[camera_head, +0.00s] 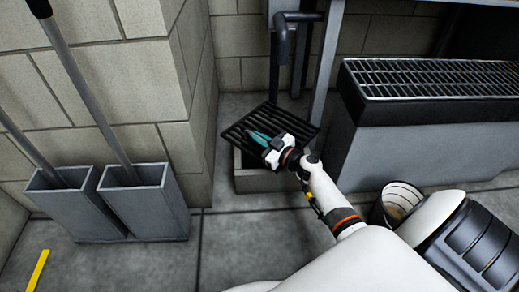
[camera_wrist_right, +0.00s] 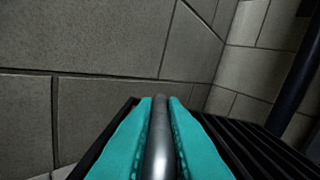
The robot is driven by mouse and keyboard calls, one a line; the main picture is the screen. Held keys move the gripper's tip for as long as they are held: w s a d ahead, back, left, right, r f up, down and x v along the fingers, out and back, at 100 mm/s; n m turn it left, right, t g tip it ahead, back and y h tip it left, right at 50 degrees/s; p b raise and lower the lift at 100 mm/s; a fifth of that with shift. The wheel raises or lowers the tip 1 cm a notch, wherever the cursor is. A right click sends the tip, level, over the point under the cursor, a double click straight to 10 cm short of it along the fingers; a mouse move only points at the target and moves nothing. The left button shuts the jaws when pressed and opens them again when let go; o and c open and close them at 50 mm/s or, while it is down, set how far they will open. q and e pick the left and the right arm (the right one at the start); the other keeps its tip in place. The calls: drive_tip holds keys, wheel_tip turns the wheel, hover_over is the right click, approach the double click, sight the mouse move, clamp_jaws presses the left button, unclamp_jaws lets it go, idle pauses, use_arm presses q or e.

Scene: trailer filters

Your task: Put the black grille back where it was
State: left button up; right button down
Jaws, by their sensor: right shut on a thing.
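The black grille (camera_head: 303,128) is a flat slatted panel. In the head view it is tilted above a grey box-shaped basin (camera_head: 248,180) on the floor by the wall, partly covering its opening. My right gripper (camera_head: 260,138), with teal fingers, lies over the middle of the grille. In the right wrist view the teal fingers (camera_wrist_right: 159,135) are closed on a round metal bar, with the dark slats of the grille (camera_wrist_right: 258,148) beside and beneath them. Whether the grille touches the basin's rim is hidden. My left gripper is not in view.
A grey pipe (camera_head: 283,50) comes down behind the grille. A trough with a metal grating (camera_head: 430,78) stands to the right. Two grey bins (camera_head: 145,203) with long poles stand left, past the block pillar. A round bucket (camera_head: 398,200) is near my arm.

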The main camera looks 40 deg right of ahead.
sight(259, 148)
wheel_tip(259, 148, down, 4)
drive_tip(key=shift+r+b, duration=0.2)
drive_tip(key=shift+b, duration=0.95)
drive_tip(key=shift+r, duration=0.1)
drive_tip(key=shift+f+b, duration=0.55)
drive_tip(key=shift+b, duration=0.25)
drive_tip(key=c, duration=1.9)
unclamp_jaws()
drive_tip(key=shift+f, duration=0.15)
drive_tip(key=shift+c, duration=0.2)
drive_tip(key=o, duration=0.4)
drive_tip(key=shift+o, duration=0.2)
